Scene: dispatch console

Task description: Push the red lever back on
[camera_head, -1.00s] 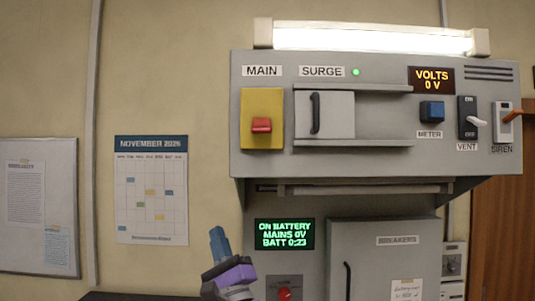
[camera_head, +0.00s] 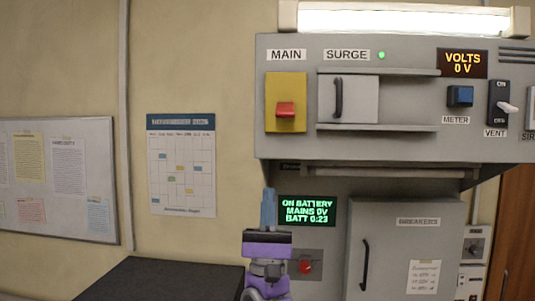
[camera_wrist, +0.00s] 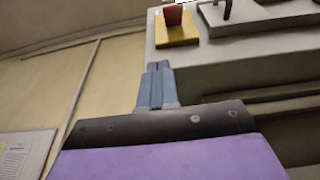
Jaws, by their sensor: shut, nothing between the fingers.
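The red lever (camera_head: 286,109) sits on a yellow plate (camera_head: 298,80) under the MAIN label, at the left of the grey upper console. It sticks out from the lower half of the plate. My gripper (camera_head: 268,192) has blue fingers and a purple body, and stands upright below and slightly left of the lever, apart from it. The fingers are shut and empty. In the wrist view the fingers (camera_wrist: 158,68) point up toward the console, with the red lever (camera_wrist: 173,14) and yellow plate (camera_wrist: 177,34) at the top edge.
A sliding cover with a black handle (camera_head: 339,97) is right of the lever. The upper console's lower edge overhangs a green display (camera_head: 307,210) reading ON BATTERY, MAINS 0V, and a breakers cabinet (camera_head: 405,250). A dark surface (camera_head: 165,280) lies at lower left.

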